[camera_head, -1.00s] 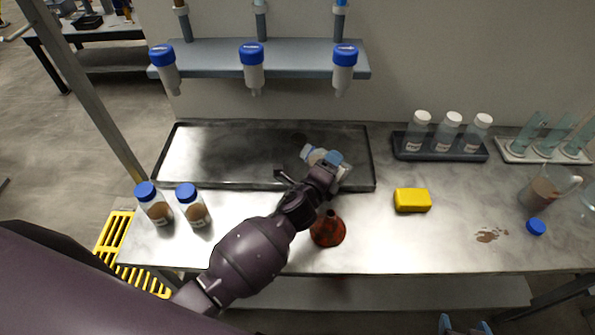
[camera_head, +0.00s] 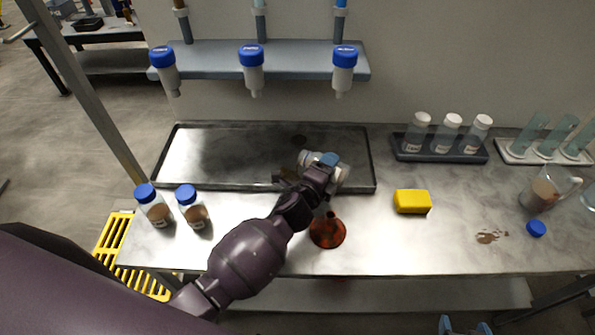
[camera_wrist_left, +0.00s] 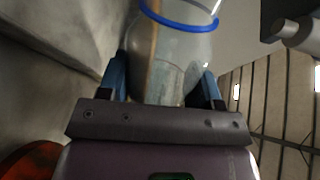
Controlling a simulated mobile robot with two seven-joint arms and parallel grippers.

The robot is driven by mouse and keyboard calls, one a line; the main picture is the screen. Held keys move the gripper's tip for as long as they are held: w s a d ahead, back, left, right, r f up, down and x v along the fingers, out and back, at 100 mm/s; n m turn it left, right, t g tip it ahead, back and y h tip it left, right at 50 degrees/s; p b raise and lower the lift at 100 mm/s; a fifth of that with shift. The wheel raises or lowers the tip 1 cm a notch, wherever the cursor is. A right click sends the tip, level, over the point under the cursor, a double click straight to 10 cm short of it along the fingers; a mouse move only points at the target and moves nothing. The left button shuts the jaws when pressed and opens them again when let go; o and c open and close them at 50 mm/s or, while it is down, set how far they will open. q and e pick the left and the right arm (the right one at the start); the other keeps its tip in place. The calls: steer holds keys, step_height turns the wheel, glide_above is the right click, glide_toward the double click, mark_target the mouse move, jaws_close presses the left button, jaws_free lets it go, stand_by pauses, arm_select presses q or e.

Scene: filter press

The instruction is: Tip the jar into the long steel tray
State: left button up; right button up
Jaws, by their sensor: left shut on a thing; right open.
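My left gripper (camera_head: 329,163) is shut on a clear jar (camera_head: 306,157) and holds it over the right part of the long steel tray (camera_head: 190,186). The jar is tipped well over, its mouth end toward the left. In the left wrist view the jar (camera_wrist_left: 180,62) sits between the blue fingers, with a blue ring near its far end and a brownish layer along its left side. A brownish patch shows just below the jar's mouth end; I cannot tell if it is poured contents. My right gripper (camera_head: 465,326) is open at the bottom edge, partly cut off.
An orange-brown funnel (camera_head: 328,231) stands in front of the tray. Two blue-capped jars (camera_head: 154,208) stand at left. A yellow block (camera_head: 412,201), a blue lid (camera_head: 536,228), a brown spill (camera_head: 491,237) and a beaker (camera_head: 544,193) lie right. Bottles hang from a shelf (camera_head: 210,58) above.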

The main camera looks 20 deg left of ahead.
arm_select(q)
steer(key=shift+d, duration=0.1)
steer(key=shift+s+d+n, duration=0.25)
steer(key=shift+d+n, duration=0.15)
stand_by(0.3)
steer(key=shift+f, duration=0.1)
steer(key=shift+a+f+n+h, duration=0.15)
steer(key=shift+n, duration=0.45)
steer(key=shift+a+f+n+h, duration=0.1)
steer(key=shift+n+h, duration=0.05)
steer(key=shift+n, duration=0.45)
stand_by(0.6)
steer(key=shift+p, duration=0.35)
